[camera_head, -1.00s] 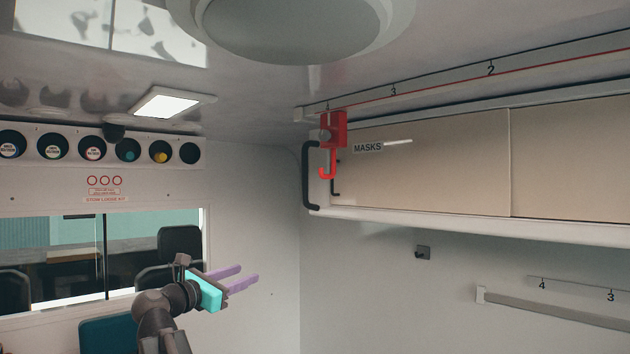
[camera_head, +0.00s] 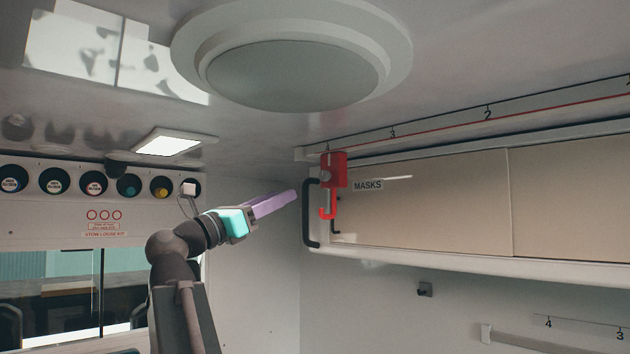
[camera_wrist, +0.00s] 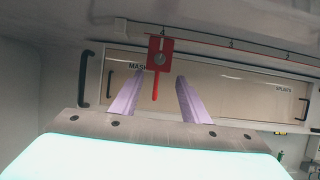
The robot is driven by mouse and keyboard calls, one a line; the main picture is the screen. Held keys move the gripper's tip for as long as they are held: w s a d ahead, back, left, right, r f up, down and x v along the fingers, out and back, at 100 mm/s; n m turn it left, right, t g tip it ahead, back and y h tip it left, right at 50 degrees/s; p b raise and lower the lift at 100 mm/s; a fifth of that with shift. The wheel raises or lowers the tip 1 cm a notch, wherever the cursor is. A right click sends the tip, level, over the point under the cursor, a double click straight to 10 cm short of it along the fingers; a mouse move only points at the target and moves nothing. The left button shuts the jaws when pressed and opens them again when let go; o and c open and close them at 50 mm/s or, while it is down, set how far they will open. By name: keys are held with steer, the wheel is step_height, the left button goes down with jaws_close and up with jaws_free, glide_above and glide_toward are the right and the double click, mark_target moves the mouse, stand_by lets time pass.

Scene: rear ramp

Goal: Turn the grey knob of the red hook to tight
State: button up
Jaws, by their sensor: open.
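The red hook (camera_head: 329,184) hangs from the ceiling rail at the left end of the masks cabinet. Its grey knob (camera_head: 325,174) is on the upper block, on the left side in the head view. In the wrist view the red hook (camera_wrist: 155,83) is seen face on, with the round grey knob (camera_wrist: 159,59) in the middle of its block. My gripper (camera_head: 294,196) has purple fingers and is left of the hook in the head view. In the wrist view my gripper (camera_wrist: 157,80) is open and empty, its fingers on either side of the hook's lower stem, apart from it.
The numbered rail (camera_head: 440,127) with a red line runs along the ceiling edge. A black handle (camera_head: 308,213) stands close left of the hook. The cabinet (camera_head: 430,205) has sliding beige doors. A round ceiling fixture (camera_head: 295,75) hangs above. Open air lies between gripper and hook.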

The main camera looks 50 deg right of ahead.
mark_target(322, 177)
steer(key=p+x, duration=0.5)
steer(key=x, duration=0.8)
steer(key=shift+d+p, duration=0.4)
